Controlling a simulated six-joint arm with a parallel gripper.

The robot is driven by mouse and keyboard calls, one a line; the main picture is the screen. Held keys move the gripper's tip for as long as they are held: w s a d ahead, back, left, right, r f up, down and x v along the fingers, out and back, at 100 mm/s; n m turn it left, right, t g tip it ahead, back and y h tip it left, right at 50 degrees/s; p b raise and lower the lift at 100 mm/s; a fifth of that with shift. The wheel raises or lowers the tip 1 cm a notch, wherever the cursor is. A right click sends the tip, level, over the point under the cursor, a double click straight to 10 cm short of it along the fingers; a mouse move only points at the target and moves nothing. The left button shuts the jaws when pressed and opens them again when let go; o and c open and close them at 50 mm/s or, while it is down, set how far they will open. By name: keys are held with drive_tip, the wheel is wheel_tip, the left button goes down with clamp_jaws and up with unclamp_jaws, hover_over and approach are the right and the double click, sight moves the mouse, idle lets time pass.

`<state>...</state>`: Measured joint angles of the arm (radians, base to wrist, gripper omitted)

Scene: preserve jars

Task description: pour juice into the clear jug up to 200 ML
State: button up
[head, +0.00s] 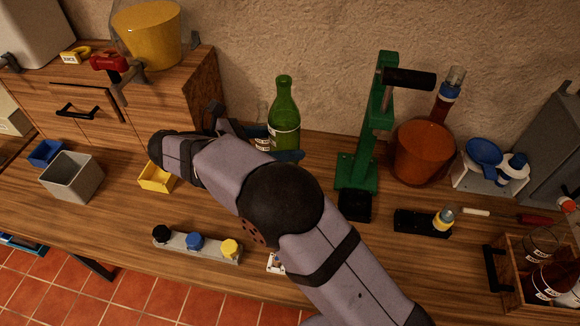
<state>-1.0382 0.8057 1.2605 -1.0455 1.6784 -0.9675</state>
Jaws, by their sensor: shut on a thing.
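My gripper (226,122) is at the back of the bench, left of the green bottle. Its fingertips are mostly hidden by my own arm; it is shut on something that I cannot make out. A glass dispenser of yellow liquid (148,35) stands on the wooden cabinet at upper left, with a red-handled tap (110,62) at its front. I cannot clearly make out the clear jug or its level marks. A small clear bottle with a pale label (262,142) shows partly behind my arm, beside the green bottle (284,112).
A grey bin (72,178), blue tray (47,152) and yellow tray (156,178) sit at left. A rack with coloured knobs (196,245) lies in front. A green press (366,140), an amber bucket (423,152) and a bottle crate (505,272) stand at right.

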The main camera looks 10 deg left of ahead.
sight(288, 137)
wheel_tip(288, 137, up, 2)
drive_tip(key=shift+r+p, duration=0.1)
drive_tip(key=shift+p, duration=1.05)
drive_tip(key=r+p, duration=0.1)
drive_tip(key=p, duration=0.1)
drive_tip(key=shift+d+p, duration=0.1)
drive_tip(key=shift+p, duration=0.3)
drive_tip(key=p, duration=0.5)
drive_tip(key=shift+s+d+r, duration=0.2)
drive_tip(key=shift+d+r, duration=0.05)
drive_tip(key=shift+r, duration=0.05)
drive_tip(key=p, duration=0.3)
drive_tip(key=shift+s+d+f, duration=0.15)
drive_tip(key=shift+d+f, duration=0.1)
drive_tip(key=shift+f, duration=0.1)
drive_tip(key=f, duration=0.2)
drive_tip(key=f+p, duration=0.1)
drive_tip(key=f, duration=0.1)
drive_tip(key=shift+w+a+f, duration=0.1)
drive_tip(key=shift+w+a, duration=0.1)
drive_tip(key=shift+a, duration=0.1)
drive_tip(key=shift+w+a+f, duration=0.25)
drive_tip(key=shift+a+f, duration=0.1)
drive_tip(key=shift+a, duration=0.05)
